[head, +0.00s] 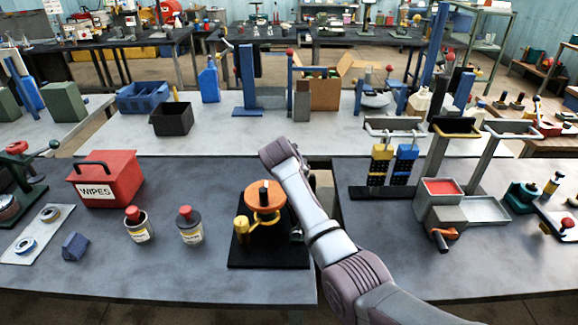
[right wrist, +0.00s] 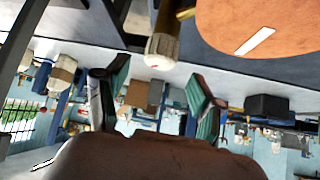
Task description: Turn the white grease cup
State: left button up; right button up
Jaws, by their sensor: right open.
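The white grease cup (right wrist: 162,50) shows in the right wrist view as a small off-white cylinder joined to a brass-coloured part. It lies just beyond the fingertips, roughly in line with the gap between them. My right gripper (right wrist: 158,72) is open, its two green-padded fingers apart with nothing held. In the head view my right arm reaches over the device with an orange disc (head: 265,196) on a black base plate (head: 267,251). The arm hides the white cup and most of the gripper there. The orange disc (right wrist: 255,20) is also close in the wrist view. My left gripper is out of view.
A yellow cup (head: 241,229) stands at the device's left. Two small bottles (head: 190,227) and a red wipes box (head: 106,178) stand further left. A metal bin stand (head: 441,196) is to the right.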

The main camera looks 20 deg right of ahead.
jog(key=v, duration=0.7)
jog(key=shift+s, duration=0.15)
jog(key=shift+a+r, duration=0.1)
